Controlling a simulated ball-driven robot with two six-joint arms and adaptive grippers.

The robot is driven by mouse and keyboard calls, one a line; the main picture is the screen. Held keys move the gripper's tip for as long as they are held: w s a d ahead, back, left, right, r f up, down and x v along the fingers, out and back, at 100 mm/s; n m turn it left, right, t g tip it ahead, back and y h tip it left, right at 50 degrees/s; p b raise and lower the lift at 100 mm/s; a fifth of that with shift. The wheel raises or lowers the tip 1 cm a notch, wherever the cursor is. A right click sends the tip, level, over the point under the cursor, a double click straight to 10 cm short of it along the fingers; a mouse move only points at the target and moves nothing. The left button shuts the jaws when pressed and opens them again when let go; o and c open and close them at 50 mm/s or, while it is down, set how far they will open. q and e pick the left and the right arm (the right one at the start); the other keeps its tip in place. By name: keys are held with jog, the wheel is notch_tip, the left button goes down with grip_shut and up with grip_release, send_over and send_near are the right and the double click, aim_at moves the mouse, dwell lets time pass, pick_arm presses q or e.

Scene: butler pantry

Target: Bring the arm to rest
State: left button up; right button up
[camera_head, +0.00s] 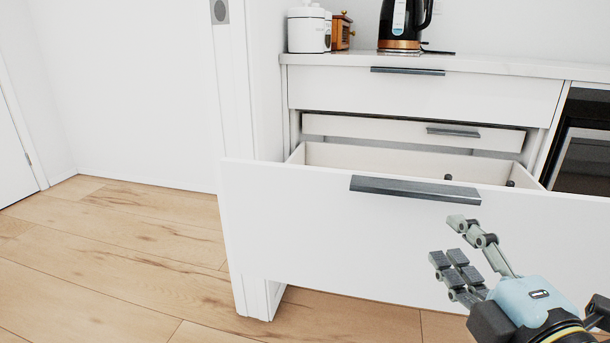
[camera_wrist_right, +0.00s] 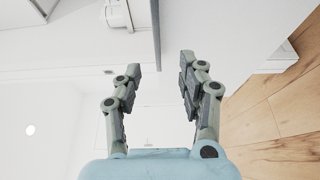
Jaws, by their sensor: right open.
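My right gripper (camera_head: 450,242) is at the lower right of the head view, in front of the open drawer's white front (camera_head: 300,220). Its fingers are spread and nothing is between them. The fingers also show apart and empty in the right wrist view (camera_wrist_right: 160,75). The dark drawer handle (camera_head: 415,190) is just above the fingertips in the head view, and I see no finger around it. My left gripper is in neither view.
The lower drawer stands pulled out, with small dark items (camera_head: 511,183) inside. A narrower drawer (camera_head: 380,130) above it sits slightly out. A kettle (camera_head: 400,25) and a white canister (camera_head: 308,30) stand on the counter (camera_head: 500,68). The wooden floor (camera_head: 120,250) at left is clear.

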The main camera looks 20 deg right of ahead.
jog(key=s+d+f+m+g+h, duration=0.1)
jog(key=s+d+f+m+g, duration=0.15)
jog(key=f, duration=0.55)
jog(key=s+d+f+m+g+h, duration=0.1)
jog(key=d+f+m+g, duration=0.2)
jog(key=f, duration=0.5)
jog(key=s+d+f+m+g, duration=0.1)
jog(key=d+f+m+g, duration=0.15)
jog(key=f+m, duration=0.4)
jog(key=s+f+g, duration=0.4)
jog(key=s+f, duration=0.3)
jog(key=f, duration=0.4)
jog(key=s+a+f+m+g+y, duration=0.45)
jog(key=s+f, duration=0.35)
jog(key=s, duration=0.4)
pick_arm(q)
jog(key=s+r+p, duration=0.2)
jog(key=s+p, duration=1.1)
jog(key=p, duration=0.1)
pick_arm(e)
jog(key=s+r, duration=0.2)
jog(key=s, duration=1.1)
jog(key=shift+s+a+r+n+g+h, duration=0.15)
jog(key=shift+a+r+n+g+h, duration=0.2)
jog(key=shift+a+g, duration=0.1)
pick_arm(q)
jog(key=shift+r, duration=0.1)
